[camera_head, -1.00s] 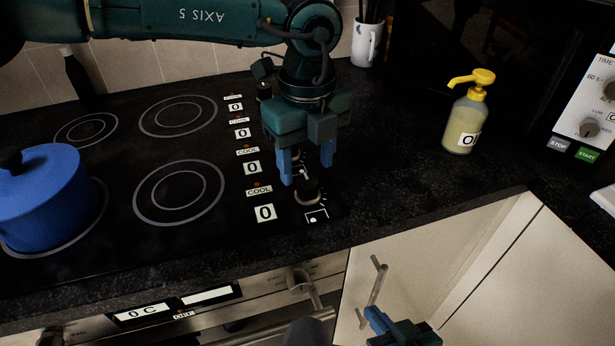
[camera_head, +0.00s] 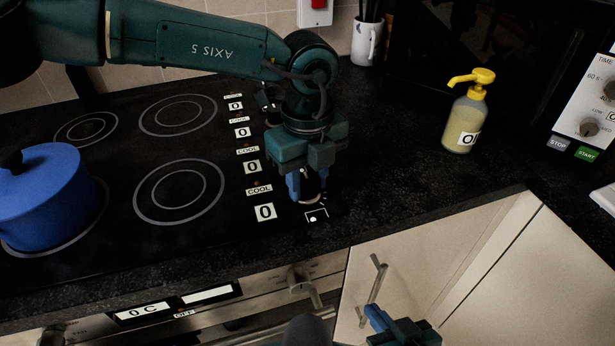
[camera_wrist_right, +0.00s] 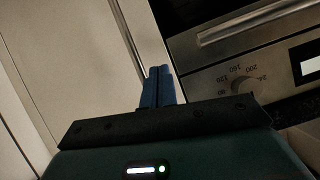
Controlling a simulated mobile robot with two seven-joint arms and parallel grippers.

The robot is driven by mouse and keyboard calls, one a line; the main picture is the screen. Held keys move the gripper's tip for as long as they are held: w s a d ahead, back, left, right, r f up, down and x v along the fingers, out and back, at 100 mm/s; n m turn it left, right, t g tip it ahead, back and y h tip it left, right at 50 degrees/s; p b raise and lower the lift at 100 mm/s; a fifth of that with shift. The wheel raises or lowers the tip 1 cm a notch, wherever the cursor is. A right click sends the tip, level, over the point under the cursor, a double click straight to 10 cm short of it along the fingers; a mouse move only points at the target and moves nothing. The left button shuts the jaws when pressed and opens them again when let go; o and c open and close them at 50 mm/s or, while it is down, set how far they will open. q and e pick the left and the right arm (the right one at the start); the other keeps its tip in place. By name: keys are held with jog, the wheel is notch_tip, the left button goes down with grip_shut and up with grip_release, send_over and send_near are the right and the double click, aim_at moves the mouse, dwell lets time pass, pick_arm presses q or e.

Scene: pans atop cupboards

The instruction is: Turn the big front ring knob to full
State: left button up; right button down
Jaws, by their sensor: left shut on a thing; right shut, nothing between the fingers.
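The front ring knob is at the right front corner of the black hob (camera_head: 120,215). Its front icon (camera_head: 316,215) and the front display reading 0 (camera_head: 265,212) show beside it, with a COOL label above the display. My left gripper (camera_head: 308,192) points down over this knob and is shut on it; the fingers and palm hide most of the knob. My right gripper (camera_head: 385,325) is low at the bottom, in front of the cupboard door, shut and empty. Its blue fingertips show together in the right wrist view (camera_wrist_right: 160,88).
A blue lidded pot (camera_head: 45,200) stands on the left front ring. A yellow-topped soap bottle (camera_head: 468,115) stands on the worktop to the right. Below are the oven front (camera_head: 230,310) and a cupboard handle (camera_head: 373,290) near my right gripper.

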pick_arm(q)
jog(key=c, duration=0.4)
jog(key=shift+o, duration=0.2)
